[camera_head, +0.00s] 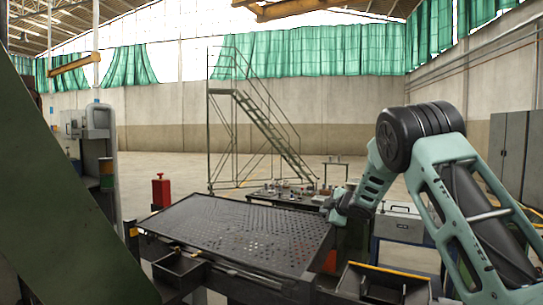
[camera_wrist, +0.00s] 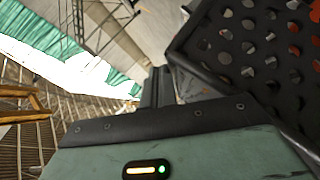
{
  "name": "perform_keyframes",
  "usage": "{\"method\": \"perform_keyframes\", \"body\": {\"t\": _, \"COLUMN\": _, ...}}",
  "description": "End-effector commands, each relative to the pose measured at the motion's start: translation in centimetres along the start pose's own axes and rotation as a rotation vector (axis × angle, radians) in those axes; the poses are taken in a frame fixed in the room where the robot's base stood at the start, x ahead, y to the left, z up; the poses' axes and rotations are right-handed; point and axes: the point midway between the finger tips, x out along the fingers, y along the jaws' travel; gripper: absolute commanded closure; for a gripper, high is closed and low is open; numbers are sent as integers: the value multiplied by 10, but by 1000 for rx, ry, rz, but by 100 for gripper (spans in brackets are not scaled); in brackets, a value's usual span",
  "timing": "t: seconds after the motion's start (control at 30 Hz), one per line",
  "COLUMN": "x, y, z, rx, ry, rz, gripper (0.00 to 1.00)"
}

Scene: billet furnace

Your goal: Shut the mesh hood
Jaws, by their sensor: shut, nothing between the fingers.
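The mesh hood (camera_head: 235,232) is a dark perforated panel with a raised rim, lying nearly flat or slightly tilted on a dark frame in the middle of the head view. I cannot tell whether it is fully down. In the wrist view the hood (camera_wrist: 240,50) fills the upper right, with grey and reddish patches showing through its holes. My gripper (camera_wrist: 157,88) is shut and empty, its dark fingers beside the hood's rim. I cannot tell whether they touch it. In the head view my wrist is by the hood's far right corner, and the fingertips are hard to make out.
Open dark bins stand at the front left (camera_head: 180,268) and front right (camera_head: 385,283) of the hood. A table with small parts (camera_head: 285,193) is behind it. A green slanted panel (camera_head: 60,190) blocks the left side.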

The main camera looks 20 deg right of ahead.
Motion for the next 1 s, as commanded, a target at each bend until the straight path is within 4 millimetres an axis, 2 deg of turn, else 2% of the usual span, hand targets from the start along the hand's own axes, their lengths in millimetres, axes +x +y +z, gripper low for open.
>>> {"method": "perform_keyframes", "body": {"t": 0.2, "x": 17, "y": -30, "z": 17, "rx": 44, "ry": 0, "rz": -44, "gripper": 100}}
{"method": "perform_keyframes", "body": {"t": 0.4, "x": 24, "y": -44, "z": 24, "rx": 42, "ry": 0, "rz": -41, "gripper": 100}}
{"method": "perform_keyframes", "body": {"t": 1.0, "x": 26, "y": -48, "z": 26, "rx": 41, "ry": 1, "rz": -40, "gripper": 100}}
